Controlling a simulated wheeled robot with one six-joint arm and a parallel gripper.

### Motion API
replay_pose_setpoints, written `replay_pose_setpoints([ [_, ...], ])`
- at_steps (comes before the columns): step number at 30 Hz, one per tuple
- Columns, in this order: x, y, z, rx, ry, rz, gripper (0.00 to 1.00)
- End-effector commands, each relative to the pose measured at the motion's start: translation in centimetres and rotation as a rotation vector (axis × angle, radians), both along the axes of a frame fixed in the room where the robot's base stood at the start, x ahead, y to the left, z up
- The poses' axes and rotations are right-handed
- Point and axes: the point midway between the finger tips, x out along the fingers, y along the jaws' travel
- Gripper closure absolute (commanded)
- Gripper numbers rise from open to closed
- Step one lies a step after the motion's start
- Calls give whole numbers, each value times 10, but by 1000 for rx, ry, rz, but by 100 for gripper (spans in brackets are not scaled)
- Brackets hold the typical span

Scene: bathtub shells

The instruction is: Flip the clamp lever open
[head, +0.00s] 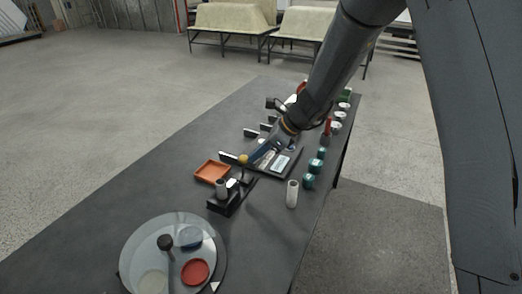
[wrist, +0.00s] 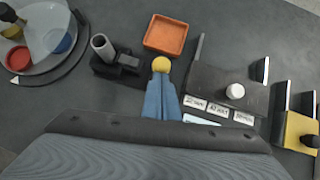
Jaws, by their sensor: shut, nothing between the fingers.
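My gripper (wrist: 162,88) has blue fingers, closed together with nothing between them; it also shows in the head view (head: 254,157). A yellow ball (wrist: 161,64) shows right at the fingertips, likely the clamp lever's knob; I cannot tell whether the fingers touch it. It is also in the head view (head: 243,160). A low black block (wrist: 118,64), which looks like the clamp's base, lies left of the fingertips with a grey cylinder (wrist: 103,46) upright on it. The block also shows in the head view (head: 224,205). The lever's arm is hidden.
An orange tray (wrist: 166,35) lies just beyond the fingertips. A dark board (wrist: 215,80) with white labels and a white knob is to the right. A round glassy plate (head: 150,235) stands at the table's near end. A pale cylinder (head: 292,194) and green pieces line the right edge.

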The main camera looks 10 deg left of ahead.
Motion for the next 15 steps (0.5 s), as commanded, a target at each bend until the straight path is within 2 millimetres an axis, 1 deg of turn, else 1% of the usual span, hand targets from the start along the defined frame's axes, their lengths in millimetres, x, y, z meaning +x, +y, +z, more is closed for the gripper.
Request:
replay_pose_setpoints([
  [1,-1,6,6,-28,9,6,100],
  [2,1,7,7,-45,14,5,100],
  [5,3,13,7,-39,15,2,100],
  [15,15,44,10,-36,13,3,100],
])
